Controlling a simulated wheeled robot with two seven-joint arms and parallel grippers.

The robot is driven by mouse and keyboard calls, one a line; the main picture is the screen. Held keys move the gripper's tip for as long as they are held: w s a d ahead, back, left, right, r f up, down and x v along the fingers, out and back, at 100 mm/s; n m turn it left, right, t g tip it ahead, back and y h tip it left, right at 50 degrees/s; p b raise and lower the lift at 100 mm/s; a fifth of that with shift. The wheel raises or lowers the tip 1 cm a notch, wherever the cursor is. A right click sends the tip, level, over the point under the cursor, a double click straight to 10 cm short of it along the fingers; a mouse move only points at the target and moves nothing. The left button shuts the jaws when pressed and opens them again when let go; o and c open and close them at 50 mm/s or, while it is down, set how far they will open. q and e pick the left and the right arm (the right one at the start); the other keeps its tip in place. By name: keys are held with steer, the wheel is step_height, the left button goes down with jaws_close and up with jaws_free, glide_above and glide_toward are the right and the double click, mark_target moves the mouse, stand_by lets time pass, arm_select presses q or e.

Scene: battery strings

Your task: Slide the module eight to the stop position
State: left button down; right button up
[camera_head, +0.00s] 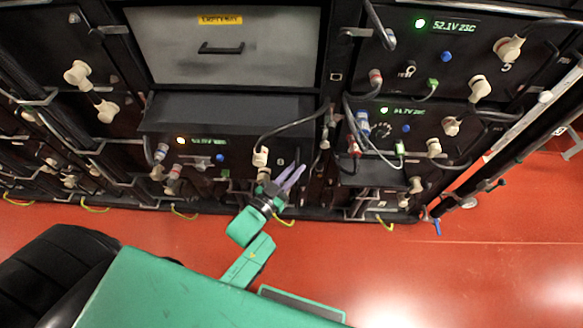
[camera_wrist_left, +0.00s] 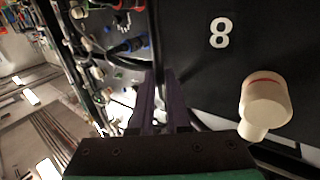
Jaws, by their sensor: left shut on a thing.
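Module eight (camera_head: 243,146) is a black battery module low in the rack, with a small green display and a blue button. Its grey top (camera_head: 215,112) shows, so its front stands forward of the drawer above. In the left wrist view its dark front (camera_wrist_left: 215,75) bears a white 8. A cream connector (camera_wrist_left: 265,100) with a red line sits right of the 8. My left gripper (camera_head: 298,172), with purple fingers, is at the module's lower right edge. In the wrist view the fingers (camera_wrist_left: 164,80) are shut on a part of module eight, mostly hidden between them. My right gripper is out of view.
A grey drawer (camera_head: 225,60) with a black handle is above module eight. More modules with cables and connectors stand to the right, including one reading 52.1V (camera_head: 455,42). A dark cable (camera_head: 290,127) loops across module eight's front. The red floor (camera_head: 400,270) is open in front.

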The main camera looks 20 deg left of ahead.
arm_select(q)
steer(key=shift+w+d+r, duration=0.1)
steer(key=shift+d+r, duration=0.1)
steer(key=shift+d, duration=0.05)
steer(key=c, duration=0.9)
jaws_free()
steer(key=b+v, duration=0.2)
steer(key=v, duration=1.2)
steer(key=shift+f, duration=0.15)
